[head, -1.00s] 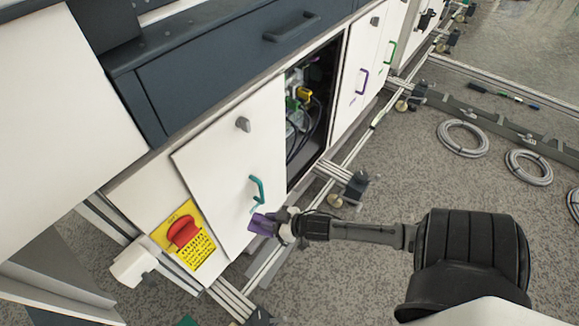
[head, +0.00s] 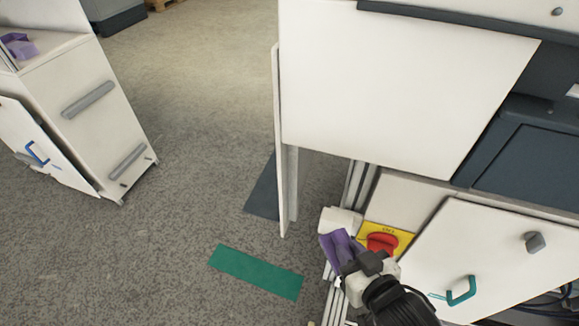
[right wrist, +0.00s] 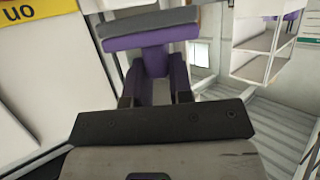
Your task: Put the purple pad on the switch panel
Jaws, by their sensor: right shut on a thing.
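The purple pad (head: 337,246) is held in my right gripper (head: 354,262), which is shut on it. In the right wrist view the pad (right wrist: 155,65) stands between the fingers as a purple block with a wider grey-faced head. A red switch (head: 381,242) on a yellow plate (head: 403,237) sits on the white front of the machine, just right of the pad in the head view. I cannot tell whether the pad touches the machine. The yellow plate's corner also shows in the right wrist view (right wrist: 17,14). My left gripper is out of view.
A white door with a teal handle (head: 461,291) is right of the switch. A large white panel (head: 410,75) hangs above. A white cabinet (head: 85,95) at left carries another purple item (head: 19,46). A green strip (head: 256,271) lies on open floor.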

